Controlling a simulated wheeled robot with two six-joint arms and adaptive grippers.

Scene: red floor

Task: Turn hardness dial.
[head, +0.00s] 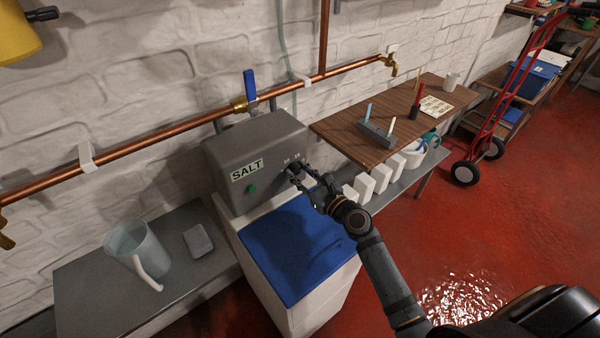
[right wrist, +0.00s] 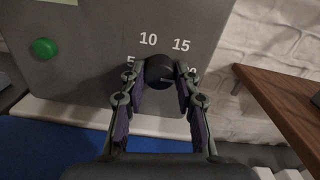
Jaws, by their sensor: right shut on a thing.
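The hardness dial (right wrist: 159,70) is a dark round knob on the front of a grey box (head: 255,145) marked SALT. In the right wrist view the numbers 10 and 15 show above it, with a 5 at the left and a partly covered number at the right. My right gripper (right wrist: 160,76) has its two fingers shut on the dial, one on each side. In the head view my right gripper (head: 295,174) reaches the box's lower right front and hides most of the dial. My left gripper is not in view.
A green button (right wrist: 44,48) sits left of the dial. A blue lid (head: 295,245) lies below the box. A wooden table (head: 350,130) stands close on the right. A copper pipe (head: 190,122) with a blue-handled valve (head: 250,88) runs behind. A jug (head: 135,245) stands on the left bench.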

